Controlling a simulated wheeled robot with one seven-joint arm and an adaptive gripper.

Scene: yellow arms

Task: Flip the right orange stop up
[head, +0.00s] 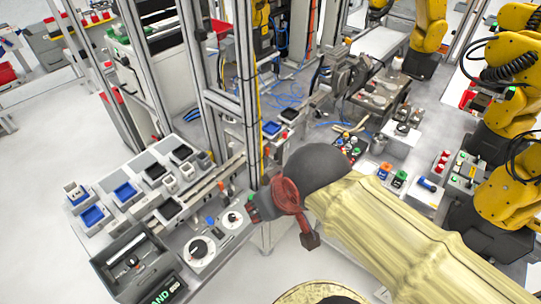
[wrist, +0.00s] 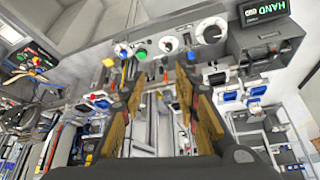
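A small orange piece (head: 221,185) stands by the metal rail left of my gripper in the head view. Another orange piece (head: 266,151) shows farther right, just beyond the upright post. I cannot tell whether either stop is up or down. In the head view my arm reaches over the bench beside the dials, and the fingertips are hard to make out.
The panel with a black dial (head: 199,248) lies left of my gripper, near a box with a HAND display (head: 165,291). An upright metal post (head: 247,90) rises close to my gripper. Yellow robot arms (head: 510,75) stand at right.

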